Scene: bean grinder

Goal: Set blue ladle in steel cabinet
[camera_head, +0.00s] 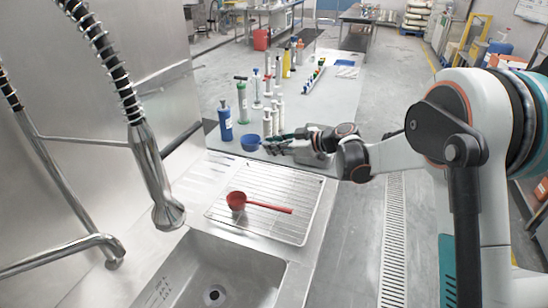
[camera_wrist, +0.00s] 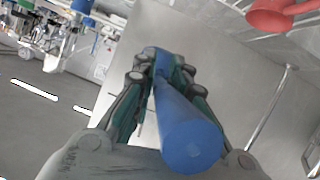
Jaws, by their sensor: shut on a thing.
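The blue ladle's bowl (camera_head: 250,143) shows at the left of my gripper (camera_head: 284,142) in the head view, over the near end of the grey table. In the wrist view, my gripper (camera_wrist: 163,68) is shut on the ladle's blue handle (camera_wrist: 190,138), whose end points towards the camera. Its far part is hidden between the fingers. I cannot tell which steel surface belongs to the steel cabinet; no open cabinet inside is visible.
A red ladle (camera_head: 238,201) lies on a wire rack (camera_head: 290,228) beside the steel sink (camera_head: 213,280). A spring-hose tap (camera_head: 155,180) hangs at the left. A blue bottle (camera_head: 225,122) and several pump dispensers stand on the grey table (camera_head: 335,100). The floor at the right has a grate.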

